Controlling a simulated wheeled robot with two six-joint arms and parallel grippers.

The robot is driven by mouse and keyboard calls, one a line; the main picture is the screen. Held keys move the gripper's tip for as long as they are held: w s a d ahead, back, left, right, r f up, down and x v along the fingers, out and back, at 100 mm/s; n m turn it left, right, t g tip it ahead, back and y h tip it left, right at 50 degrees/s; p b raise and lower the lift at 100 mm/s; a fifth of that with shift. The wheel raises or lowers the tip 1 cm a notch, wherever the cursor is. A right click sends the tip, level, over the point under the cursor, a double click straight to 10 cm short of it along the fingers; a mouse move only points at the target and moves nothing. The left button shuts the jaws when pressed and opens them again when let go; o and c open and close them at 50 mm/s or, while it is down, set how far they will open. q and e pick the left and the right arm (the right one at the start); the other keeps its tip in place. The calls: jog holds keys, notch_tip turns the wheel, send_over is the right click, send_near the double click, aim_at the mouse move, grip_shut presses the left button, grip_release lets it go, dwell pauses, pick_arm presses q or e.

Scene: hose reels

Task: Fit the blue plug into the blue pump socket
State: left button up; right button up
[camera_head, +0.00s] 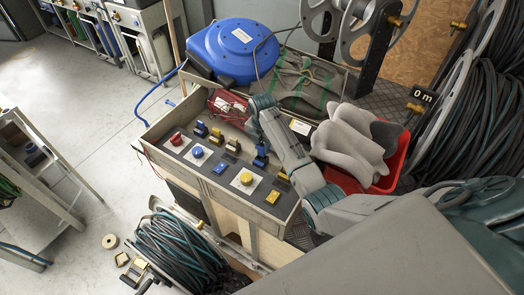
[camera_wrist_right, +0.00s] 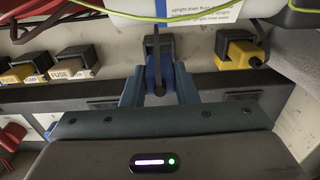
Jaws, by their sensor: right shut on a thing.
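The blue plug (camera_wrist_right: 158,75) sits between the two fingers of my right gripper (camera_wrist_right: 158,92) in the right wrist view. The fingers are shut on it, with a black bracket-like part just behind and above. I cannot tell whether it is clear of that part. My left gripper is not in view.
The panel also carries a red knob (camera_head: 176,139) and a yellow knob (camera_head: 246,178). A yellow plug (camera_wrist_right: 238,52) in a black holder is close on the right. A red bin (camera_head: 377,181) with grey gloves and a blue reel (camera_head: 235,50) flank the panel.

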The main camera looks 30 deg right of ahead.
aim_at(262, 151)
jog(key=shift+f, duration=1.75)
jog(key=shift+f, duration=0.1)
jog(key=o, duration=1)
jog(key=shift+r, duration=0.2)
notch_tip(262, 151, up, 12)
jog(key=shift+f+b, duration=0.1)
jog(key=shift+b, duration=1.05)
